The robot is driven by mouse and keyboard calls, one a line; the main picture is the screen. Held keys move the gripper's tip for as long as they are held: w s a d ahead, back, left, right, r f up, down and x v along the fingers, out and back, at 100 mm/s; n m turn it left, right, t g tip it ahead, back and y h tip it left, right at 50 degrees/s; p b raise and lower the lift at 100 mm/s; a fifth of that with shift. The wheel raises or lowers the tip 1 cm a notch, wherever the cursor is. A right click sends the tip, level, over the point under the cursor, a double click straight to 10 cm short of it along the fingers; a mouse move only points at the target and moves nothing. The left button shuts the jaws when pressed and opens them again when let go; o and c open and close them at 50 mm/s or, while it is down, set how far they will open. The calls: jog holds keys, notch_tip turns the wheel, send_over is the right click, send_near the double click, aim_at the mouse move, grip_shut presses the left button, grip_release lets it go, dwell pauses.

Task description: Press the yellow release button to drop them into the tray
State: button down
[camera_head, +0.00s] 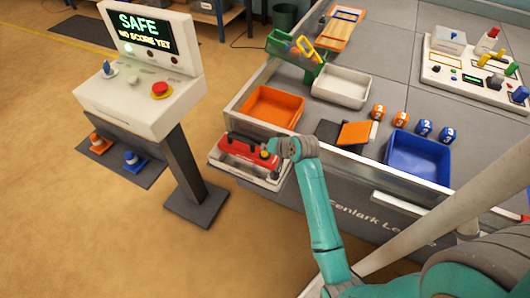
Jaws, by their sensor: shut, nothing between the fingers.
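My gripper (274,147) is shut and empty, at the right end of a red device (238,149) with a dark handle. A small yellow part (264,155) on the device lies right by my fingertips. I cannot tell whether they touch, or whether this part is the release button. The device sits on a pale tray (222,166) at the table's front left edge. A green holder (283,46) with a yellow frame (307,47) and small orange and blue pieces stands at the back left, beside a white tray (350,99).
A control panel (452,76) with coloured knobs is at the right. A score console (140,104) reading "SAFE" stands left, with open floor before it.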

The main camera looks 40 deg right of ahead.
jog(key=shift+r, duration=0.25)
jog(key=shift+r, duration=2.45)
jog(key=s+a+f+n+t, duration=0.1)
jog(key=s+a+f, duration=0.1)
jog(key=s+a, duration=0.35)
jog(key=s+a+f+n+h, duration=0.1)
jog(key=s+a+f, duration=0.2)
jog(key=s+a, duration=0.25)
jog(key=s+a+f+n+t, duration=0.1)
jog(key=s+a+f, duration=0.1)
jog(key=s+a, duration=0.4)
jog(key=s+a+r+n+t, duration=0.1)
jog(key=s+a+r+n, duration=0.2)
jog(key=s+r, duration=0.4)
jog(key=s+a+r+n+t+y, duration=0.1)
jog(key=s+r, duration=0.6)
jog(key=s, duration=0.8)
jog(key=a+n+t, duration=0.1)
jog(key=a+n, duration=0.1)
jog(key=shift+s+a+n+t+y, duration=0.15)
jog(key=shift+a+n+t+y, duration=0.15)
jog(key=shift+a+n, duration=0.1)
